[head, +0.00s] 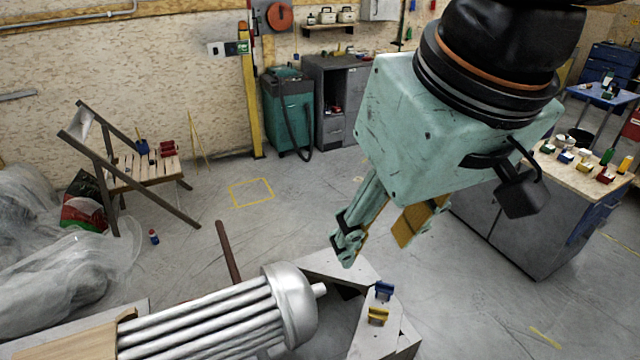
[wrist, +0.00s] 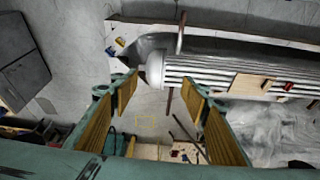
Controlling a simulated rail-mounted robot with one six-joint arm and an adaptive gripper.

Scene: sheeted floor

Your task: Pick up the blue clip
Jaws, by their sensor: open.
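A small blue clip (head: 384,290) stands on the pale angled surface beside the rounded metal end of the tube bundle. A yellow clip (head: 377,316) stands close in front of it. In the wrist view the blue clip (wrist: 120,41) is small, at the upper left, with the yellow clip (wrist: 110,51) beside it. My gripper (head: 375,243) is in the air above and behind the blue clip in the head view, with its fingers spread and nothing between them. In the wrist view my gripper (wrist: 160,92) is open and empty, apart from both clips.
The metal tube bundle (head: 210,318) lies left of the clips. A workbench (head: 540,205) with other coloured clips and bottles stands at right. The floor (head: 300,215) in the middle is mostly clear.

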